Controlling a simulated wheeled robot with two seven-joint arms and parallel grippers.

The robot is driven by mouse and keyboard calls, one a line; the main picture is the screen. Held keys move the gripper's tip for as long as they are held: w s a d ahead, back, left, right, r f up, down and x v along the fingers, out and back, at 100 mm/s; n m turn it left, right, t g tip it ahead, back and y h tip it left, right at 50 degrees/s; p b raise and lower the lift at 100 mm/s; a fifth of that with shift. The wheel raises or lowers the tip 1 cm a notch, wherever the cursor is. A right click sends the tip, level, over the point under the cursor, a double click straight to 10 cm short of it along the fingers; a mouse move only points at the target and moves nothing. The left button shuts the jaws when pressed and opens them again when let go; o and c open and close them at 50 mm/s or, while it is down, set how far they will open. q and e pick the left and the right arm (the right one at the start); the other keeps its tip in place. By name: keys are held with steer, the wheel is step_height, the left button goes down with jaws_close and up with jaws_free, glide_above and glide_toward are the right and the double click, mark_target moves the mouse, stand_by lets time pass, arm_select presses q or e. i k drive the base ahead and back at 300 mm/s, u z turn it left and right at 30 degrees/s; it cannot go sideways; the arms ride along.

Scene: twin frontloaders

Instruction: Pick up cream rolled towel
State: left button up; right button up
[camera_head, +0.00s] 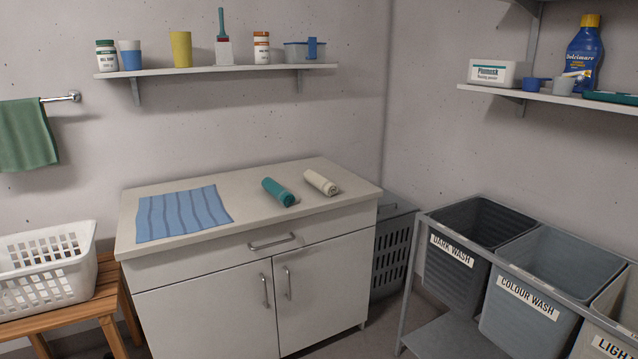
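The cream rolled towel (321,182) lies on the white cabinet's countertop (257,213), toward its back right. It lies at a slant, to the right of a teal rolled towel (278,191), with a small gap between them. Neither of my grippers shows in the head view.
A flat blue striped cloth (183,213) covers the countertop's left part. A white basket (46,272) stands on a wooden bench (70,315) at left. Labelled bins, dark wash (455,265) and colour wash (522,318), stand at right. A wall shelf (217,70) hangs above the cabinet.

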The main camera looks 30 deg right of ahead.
mark_target(325, 185)
steer(key=z, duration=0.7)
steer(key=i, duration=0.75)
steer(key=z, duration=0.95)
steer(key=i, duration=1.05)
steer(key=u, duration=0.1)
